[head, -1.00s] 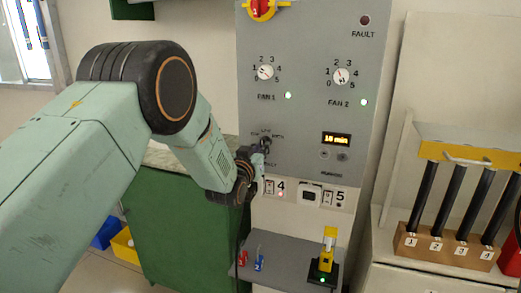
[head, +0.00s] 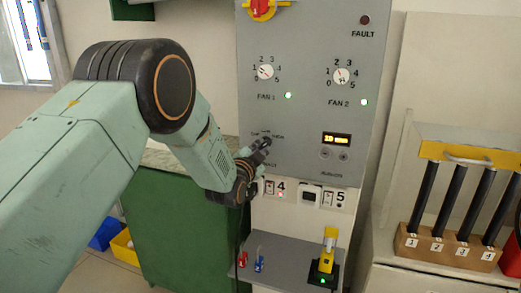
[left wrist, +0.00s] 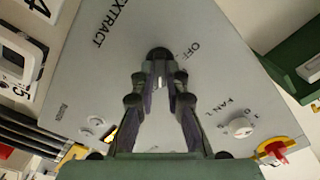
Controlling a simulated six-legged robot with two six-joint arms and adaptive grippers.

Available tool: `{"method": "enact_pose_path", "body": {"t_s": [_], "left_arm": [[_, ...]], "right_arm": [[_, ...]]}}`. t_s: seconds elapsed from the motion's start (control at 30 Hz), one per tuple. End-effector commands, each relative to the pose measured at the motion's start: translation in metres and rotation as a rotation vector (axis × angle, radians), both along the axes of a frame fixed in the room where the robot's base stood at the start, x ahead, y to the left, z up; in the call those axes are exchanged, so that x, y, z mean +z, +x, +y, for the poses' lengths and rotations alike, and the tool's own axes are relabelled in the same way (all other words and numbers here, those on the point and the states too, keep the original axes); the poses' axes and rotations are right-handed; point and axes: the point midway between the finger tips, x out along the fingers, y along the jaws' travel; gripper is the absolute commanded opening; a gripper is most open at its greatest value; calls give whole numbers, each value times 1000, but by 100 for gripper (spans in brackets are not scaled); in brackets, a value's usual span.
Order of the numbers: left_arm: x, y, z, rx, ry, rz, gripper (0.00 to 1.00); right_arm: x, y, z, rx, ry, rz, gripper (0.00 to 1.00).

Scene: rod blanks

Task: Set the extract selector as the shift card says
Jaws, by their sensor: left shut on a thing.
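The extract selector is a small dark knob on the grey panel (head: 305,75), with lettering around it that is partly hidden. In the left wrist view the knob (left wrist: 159,53) sits between my fingertips, near the words EXTRACT and OFF. My left gripper (head: 262,147) reaches in from the left and is shut on the knob; it also shows in the left wrist view (left wrist: 160,76). The gripper hides much of the knob in the head view, and I cannot read its setting. No shift card can be made out. My right gripper is not in view.
Fan 1 dial (head: 264,72) and fan 2 dial (head: 342,76) sit above, with green lamps lit. A lit timer display (head: 337,139) is to the right. Numbered rocker switches, a grey shelf (head: 285,262) and a yellow-handled device (head: 328,250) are below. Black rods (head: 451,205) stand at right.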

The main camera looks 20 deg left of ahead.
Motion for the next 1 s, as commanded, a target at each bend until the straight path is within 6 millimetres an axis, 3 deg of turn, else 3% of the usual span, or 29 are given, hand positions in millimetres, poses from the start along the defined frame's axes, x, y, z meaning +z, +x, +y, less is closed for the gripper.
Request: {"method": "enact_pose_path", "body": {"t_s": [0.4, 0.97, 1.0], "left_arm": [[-2, -1, 0, 0, 191, -2, 0], [-2, -1, 0, 0, 221, -3, 0], [-2, -1, 0, 0, 221, -3, 14]], "right_arm": [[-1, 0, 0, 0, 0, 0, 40], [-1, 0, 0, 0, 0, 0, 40], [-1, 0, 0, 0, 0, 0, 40]]}}
